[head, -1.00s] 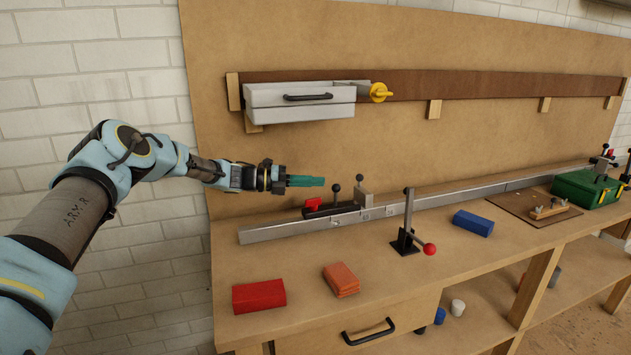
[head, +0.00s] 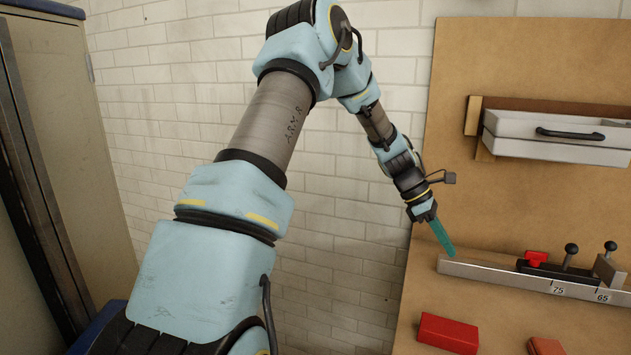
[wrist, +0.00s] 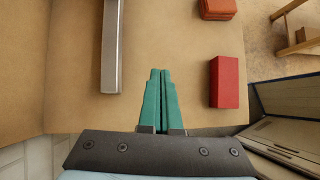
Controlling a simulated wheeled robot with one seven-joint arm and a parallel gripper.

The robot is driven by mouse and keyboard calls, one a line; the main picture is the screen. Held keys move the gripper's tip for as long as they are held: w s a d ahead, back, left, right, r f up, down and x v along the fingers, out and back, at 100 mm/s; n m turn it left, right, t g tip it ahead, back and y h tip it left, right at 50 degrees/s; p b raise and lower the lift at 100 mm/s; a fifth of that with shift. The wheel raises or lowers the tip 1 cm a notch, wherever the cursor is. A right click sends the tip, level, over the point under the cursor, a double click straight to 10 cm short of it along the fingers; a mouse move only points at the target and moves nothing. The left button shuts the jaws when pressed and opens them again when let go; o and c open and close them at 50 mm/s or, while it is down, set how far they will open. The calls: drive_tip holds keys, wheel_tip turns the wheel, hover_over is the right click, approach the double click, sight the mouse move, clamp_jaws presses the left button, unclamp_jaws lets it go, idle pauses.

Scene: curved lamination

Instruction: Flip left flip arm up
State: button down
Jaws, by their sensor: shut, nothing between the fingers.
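My gripper (head: 449,250) has green fingers that are shut and empty. In the head view it points steeply down near the left end of the grey metal rail (head: 470,271). The rail carries a stop assembly with a red knob (head: 536,258), two black ball-topped levers (head: 571,250) and an upright grey plate (head: 606,268). I cannot tell which part is the left flip arm. In the wrist view the shut fingers (wrist: 160,75) are over the bench, right of the rail's end (wrist: 112,50). No levers show there.
A red block (head: 447,333) lies on the bench (head: 411,318), with an orange block (head: 545,346) to its right. A grey drawer (head: 545,150) hangs on the back board above the rail. A tall metal cabinet (head: 70,130) stands at the far left. Bare bench surrounds the fingers.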

drive_tip(key=s+a+r+m+t+y, duration=0.15)
drive_tip(key=a+m, duration=0.25)
drive_tip(key=a, duration=0.8)
drive_tip(key=s+a+r+m+t+y, duration=0.1)
drive_tip(key=a+m+t+y, duration=0.25)
drive_tip(key=a, duration=0.95)
drive_tip(key=s+a+m, duration=0.3)
drive_tip(key=s+a, duration=0.1)
drive_tip(key=a, duration=0.2)
drive_tip(key=s+a+r+m+y, duration=0.1)
drive_tip(key=s+a+m, duration=0.2)
drive_tip(key=a, duration=0.4)
drive_tip(key=shift+s+r+t, duration=0.25)
drive_tip(key=shift+s+t, duration=0.15)
drive_tip(key=shift+s, duration=0.05)
drive_tip(key=c, duration=1.5)
unclamp_jaws()
drive_tip(key=shift+m, duration=0.25)
